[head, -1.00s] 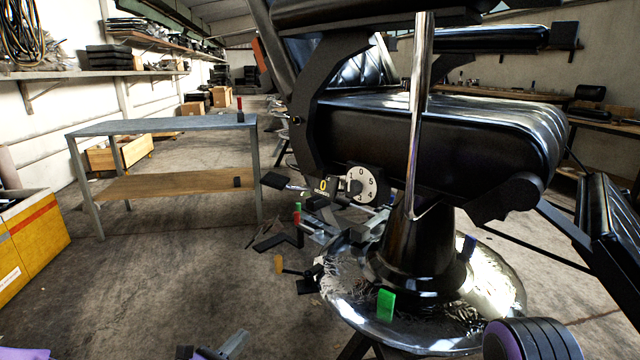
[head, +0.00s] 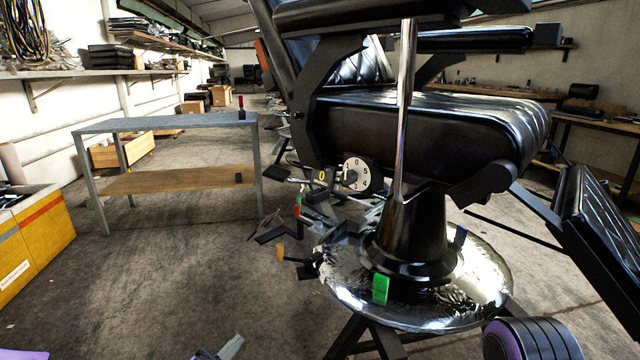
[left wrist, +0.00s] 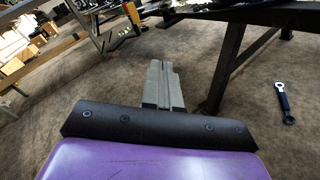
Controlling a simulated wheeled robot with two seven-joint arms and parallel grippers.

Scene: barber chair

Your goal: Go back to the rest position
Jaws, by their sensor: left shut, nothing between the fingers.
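My left gripper (head: 230,347) shows only as a grey tip at the bottom edge of the head view, low over the floor and left of the barber chair. In the left wrist view the same gripper (left wrist: 164,72) has its grey fingers together, shut and empty, with floor beyond. A purple and black part of my own body shows at the bottom right of the head view. My right gripper is not in view. The black barber chair (head: 420,135) stands apart from my left gripper, on a shiny round base (head: 345,285).
A dial (head: 357,172) and a green block (head: 380,289) show at the chair. Loose parts cluster left of its base. A metal table (head: 170,124) and a yellow cabinet (head: 35,240) stand left. A dark-handled tool (left wrist: 284,102) lies on the floor. The front left floor is clear.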

